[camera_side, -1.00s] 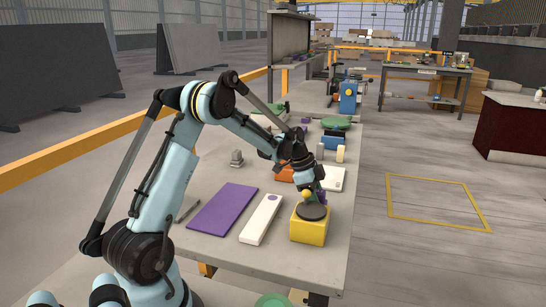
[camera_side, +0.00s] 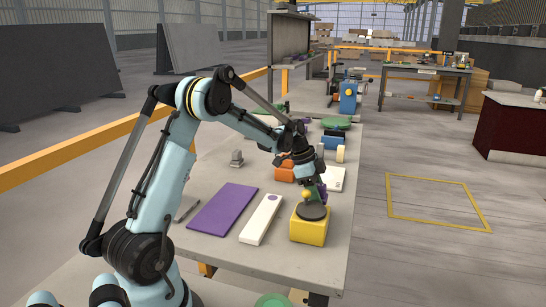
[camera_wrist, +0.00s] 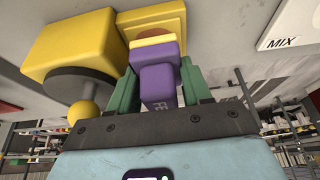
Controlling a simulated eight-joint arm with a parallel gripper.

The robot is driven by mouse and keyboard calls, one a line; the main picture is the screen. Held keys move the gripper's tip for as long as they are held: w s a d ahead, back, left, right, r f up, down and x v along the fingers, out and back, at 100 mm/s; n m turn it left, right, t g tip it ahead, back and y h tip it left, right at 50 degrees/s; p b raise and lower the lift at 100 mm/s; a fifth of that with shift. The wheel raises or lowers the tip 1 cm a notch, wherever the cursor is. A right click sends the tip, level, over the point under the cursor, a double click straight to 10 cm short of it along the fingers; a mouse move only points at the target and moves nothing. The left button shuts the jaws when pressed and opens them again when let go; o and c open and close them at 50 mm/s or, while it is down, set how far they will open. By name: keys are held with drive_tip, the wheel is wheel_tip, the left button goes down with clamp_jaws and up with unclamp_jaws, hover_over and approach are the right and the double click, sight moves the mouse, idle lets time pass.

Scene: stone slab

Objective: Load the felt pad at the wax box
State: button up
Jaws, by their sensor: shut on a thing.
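My gripper (camera_wrist: 158,92) has green fingers shut on the purple grip of the felt pad (camera_wrist: 158,84), whose label shows only "FE". The pad's working end, with yellow and orange-brown parts, points away from the wrist camera. It lies in front of a yellow surface, and I cannot tell whether they touch. The wax box (camera_wrist: 62,35) is a yellow block beside the held pad, with a dark round lid and a yellow ball knob (camera_wrist: 82,113). In the side view the box (camera_side: 308,231) stands near the table's right edge, with my gripper (camera_side: 318,192) just behind the lid.
A white bar with a purple spot (camera_side: 260,220) and a purple mat (camera_side: 222,209) lie left of the box. Orange blocks (camera_side: 284,173) and a white plate (camera_side: 334,179) lie behind. A small grey item (camera_side: 237,158) stands farther left.

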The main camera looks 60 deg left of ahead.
sight(321, 185)
drive_tip(key=shift+r, duration=2.45)
